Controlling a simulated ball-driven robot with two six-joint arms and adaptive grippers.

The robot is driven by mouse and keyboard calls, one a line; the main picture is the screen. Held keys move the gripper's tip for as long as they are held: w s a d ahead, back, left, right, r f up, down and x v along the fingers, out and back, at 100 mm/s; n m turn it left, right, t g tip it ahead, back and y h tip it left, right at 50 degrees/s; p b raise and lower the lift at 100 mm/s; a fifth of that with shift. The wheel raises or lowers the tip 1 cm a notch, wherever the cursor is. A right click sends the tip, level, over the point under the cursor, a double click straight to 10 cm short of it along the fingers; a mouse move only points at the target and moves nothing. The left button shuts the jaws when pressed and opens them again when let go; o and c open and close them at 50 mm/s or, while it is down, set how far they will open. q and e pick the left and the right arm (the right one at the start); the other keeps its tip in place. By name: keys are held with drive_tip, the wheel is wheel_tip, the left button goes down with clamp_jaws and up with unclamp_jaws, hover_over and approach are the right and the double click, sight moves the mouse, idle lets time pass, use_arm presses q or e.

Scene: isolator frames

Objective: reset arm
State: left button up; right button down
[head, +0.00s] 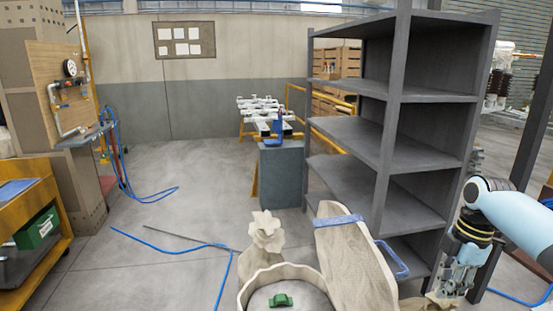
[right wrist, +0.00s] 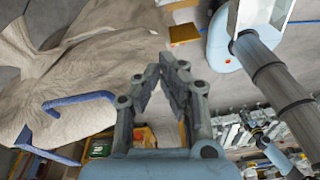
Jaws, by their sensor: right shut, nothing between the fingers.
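My right gripper (head: 458,281) hangs at the lower right of the head view, in front of the grey shelf's right side. In the right wrist view its fingers (right wrist: 172,68) come together at the tips, with nothing held between them. My right arm, pale blue and white, comes in from the right edge. My left gripper is not in either view.
A grey empty shelf unit (head: 438,99) stands close on the right. A beige round-rimmed form (head: 246,291) holds a small green object (head: 281,300) at the bottom centre. Blue hose (head: 165,249) lies on the floor. An orange cart (head: 58,222) stands left. Mid-left floor is mostly clear.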

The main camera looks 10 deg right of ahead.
drive_tip(key=s+a+f+m+t+h, duration=0.1)
drive_tip(key=s+a+f+m+h, duration=0.15)
drive_tip(key=s+a+m, duration=0.55)
drive_tip(key=s+a+r+m+t, duration=0.1)
drive_tip(key=s+a+r+m, duration=0.3)
drive_tip(key=s, duration=0.5)
drive_tip(key=s+a+r+m+t, duration=0.2)
drive_tip(key=s+r+m, duration=0.3)
drive_tip(key=s, duration=0.4)
wheel_tip(320, 180, down, 30)
drive_tip(key=s+d+f+n+g+b, duration=0.1)
drive_tip(key=s+d+g+b, duration=0.1)
drive_tip(key=b, duration=0.5)
use_arm(q)
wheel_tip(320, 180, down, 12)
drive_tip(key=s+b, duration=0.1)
drive_tip(key=b, duration=0.4)
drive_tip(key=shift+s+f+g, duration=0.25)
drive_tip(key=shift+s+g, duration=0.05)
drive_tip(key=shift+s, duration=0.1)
use_arm(e)
drive_tip(key=s+d+f, duration=0.1)
drive_tip(key=s+f, duration=1.7)
drive_tip(key=f, duration=0.4)
drive_tip(key=shift+s+f+g, duration=0.25)
drive_tip(key=shift+s+g, duration=0.05)
drive_tip(key=shift+g, duration=0.1)
